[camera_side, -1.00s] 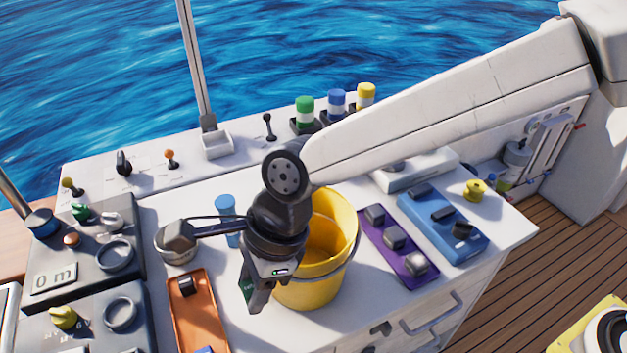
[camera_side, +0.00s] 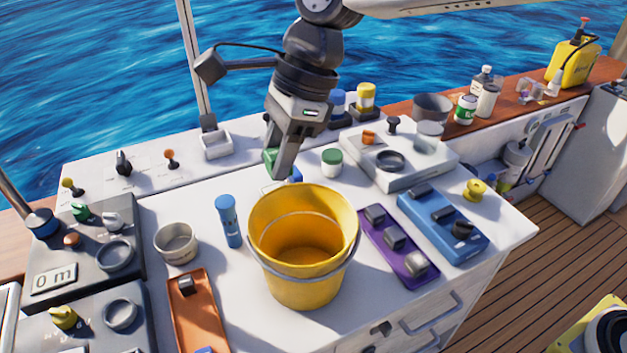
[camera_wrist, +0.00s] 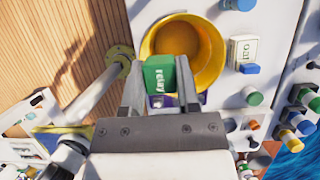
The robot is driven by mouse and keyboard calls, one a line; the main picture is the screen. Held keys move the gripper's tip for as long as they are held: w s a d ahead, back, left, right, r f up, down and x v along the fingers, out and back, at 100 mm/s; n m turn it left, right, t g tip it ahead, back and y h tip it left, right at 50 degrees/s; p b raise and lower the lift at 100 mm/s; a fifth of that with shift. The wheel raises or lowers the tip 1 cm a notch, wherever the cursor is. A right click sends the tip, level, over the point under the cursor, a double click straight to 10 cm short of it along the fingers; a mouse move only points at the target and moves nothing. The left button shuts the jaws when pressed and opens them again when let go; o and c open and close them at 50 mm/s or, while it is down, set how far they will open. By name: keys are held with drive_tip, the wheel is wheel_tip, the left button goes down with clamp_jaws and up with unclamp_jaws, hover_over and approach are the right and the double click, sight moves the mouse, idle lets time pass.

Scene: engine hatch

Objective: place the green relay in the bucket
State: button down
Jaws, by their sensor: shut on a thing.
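The green relay (camera_wrist: 158,76) is between the two fingers of my gripper (camera_wrist: 160,88) in the wrist view, with the word "relay" on its face. In the side view my gripper (camera_side: 280,165) is shut on the green relay (camera_side: 269,158), held above the counter behind the bucket's far rim. The yellow bucket (camera_side: 300,285) stands upright on the white counter with its mouth open, and its inside looks empty. In the wrist view the bucket (camera_wrist: 213,72) lies beyond the relay, which overlaps its near rim in the picture.
A blue cylinder (camera_side: 229,222) and a metal cup (camera_side: 176,243) stand left of the bucket. A purple strip (camera_side: 385,258) and a blue switch box (camera_side: 440,228) lie to its right. An orange tray (camera_side: 197,318) is at front left. A green-capped jar (camera_side: 332,161) stands behind the bucket.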

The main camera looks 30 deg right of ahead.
drive_tip(key=w+d+f, duration=0.3)
drive_tip(key=d+f, duration=0.1)
drive_tip(key=f, duration=0.1)
drive_tip(key=shift+w+d, duration=0.15)
drive_tip(key=shift+f, duration=0.15)
wheel_tip(320, 180, down, 11)
idle(1.4)
drive_tip(key=shift+c, duration=1.3)
unclamp_jaws()
